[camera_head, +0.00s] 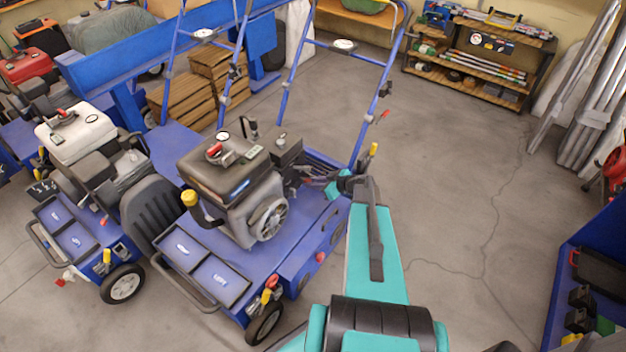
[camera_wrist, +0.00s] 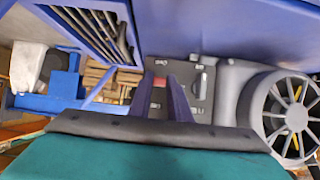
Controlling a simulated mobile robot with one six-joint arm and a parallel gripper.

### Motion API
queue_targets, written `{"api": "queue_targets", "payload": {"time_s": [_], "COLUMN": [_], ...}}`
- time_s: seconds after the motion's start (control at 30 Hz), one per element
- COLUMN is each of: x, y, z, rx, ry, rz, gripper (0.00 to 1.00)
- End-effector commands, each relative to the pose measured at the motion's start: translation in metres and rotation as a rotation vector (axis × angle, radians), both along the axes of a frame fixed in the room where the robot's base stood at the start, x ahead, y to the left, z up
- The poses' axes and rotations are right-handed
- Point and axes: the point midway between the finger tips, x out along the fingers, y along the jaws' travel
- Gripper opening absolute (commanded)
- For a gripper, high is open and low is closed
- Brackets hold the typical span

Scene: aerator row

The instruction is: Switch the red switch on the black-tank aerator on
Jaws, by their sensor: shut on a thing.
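The black-tank aerator (camera_head: 225,178) stands in the middle of the head view, blue with a dark tank on its engine. A dark box (camera_head: 287,150) sits beside its engine. My gripper (camera_head: 322,177) reaches in at the engine's right side, by that box. In the wrist view my gripper's two dark fingers (camera_wrist: 163,79) stand close together in front of a dark panel (camera_wrist: 188,98) with a small red part, the red switch (camera_wrist: 160,81), at the fingertips. The fingers are shut on it and partly hide it. Whether the switch is on or off I cannot tell.
A white-tank aerator (camera_head: 77,135) stands close on the left. The blue handlebar (camera_head: 362,125) rises behind my gripper. A finned wheel (camera_wrist: 288,115) is right of the fingers in the wrist view. The concrete floor (camera_head: 460,190) on the right is clear.

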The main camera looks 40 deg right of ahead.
Motion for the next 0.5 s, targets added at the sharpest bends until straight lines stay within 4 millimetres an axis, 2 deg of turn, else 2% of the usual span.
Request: {"api": "queue_targets", "payload": {"time_s": [0.5], "x": [-0.0007], "y": [0.0048], "z": [0.008], "rx": [-0.031], "ry": [0.103], "rz": [0.013], "gripper": [0.0]}}
